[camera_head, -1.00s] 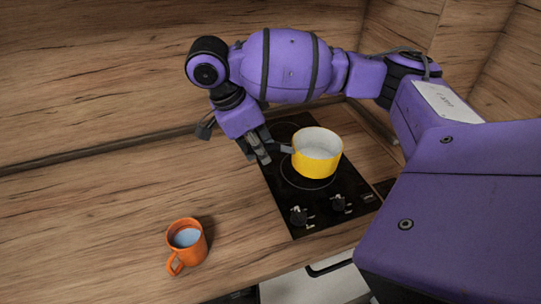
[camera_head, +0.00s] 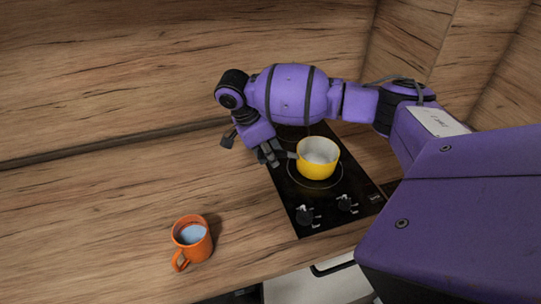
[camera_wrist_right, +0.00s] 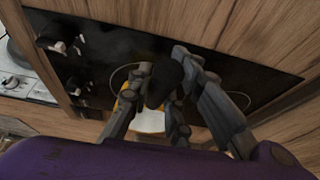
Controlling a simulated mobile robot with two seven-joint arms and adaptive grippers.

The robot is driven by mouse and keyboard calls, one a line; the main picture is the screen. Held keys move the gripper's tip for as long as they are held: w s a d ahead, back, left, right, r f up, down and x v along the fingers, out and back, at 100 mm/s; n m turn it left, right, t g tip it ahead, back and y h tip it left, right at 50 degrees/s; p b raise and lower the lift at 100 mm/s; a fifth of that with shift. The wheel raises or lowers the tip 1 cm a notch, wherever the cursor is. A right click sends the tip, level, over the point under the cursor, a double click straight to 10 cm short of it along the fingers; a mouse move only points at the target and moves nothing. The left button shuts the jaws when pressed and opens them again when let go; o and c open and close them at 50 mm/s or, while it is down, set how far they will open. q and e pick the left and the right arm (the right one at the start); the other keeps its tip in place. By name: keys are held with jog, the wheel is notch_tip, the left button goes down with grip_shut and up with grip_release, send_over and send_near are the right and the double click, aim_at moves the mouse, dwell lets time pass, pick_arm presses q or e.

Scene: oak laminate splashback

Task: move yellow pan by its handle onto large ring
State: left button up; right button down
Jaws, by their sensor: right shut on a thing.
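The yellow pan (camera_head: 317,166) is upright over the front ring (camera_head: 316,187) of the black hob, with the ring's outline showing around its base. I cannot tell for sure whether its base touches the glass. My right gripper (camera_head: 282,154) is at the pan's left side, shut on its dark handle. In the right wrist view the fingers (camera_wrist_right: 163,88) close around the dark handle, and only part of the yellow pan (camera_wrist_right: 150,120) shows behind them. The rear of the hob is partly hidden by my arm. My left gripper is not in view.
Two black knobs (camera_head: 305,215) sit at the hob's front edge. An orange mug (camera_head: 192,243) with pale bluish contents stands at the left front of the wooden counter (camera_head: 100,210). The counter left of the hob is otherwise clear. A wooden splashback (camera_head: 120,70) rises behind.

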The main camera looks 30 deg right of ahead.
jog(key=c, duration=1.6)
grip_release()
jog(key=v, duration=1.2)
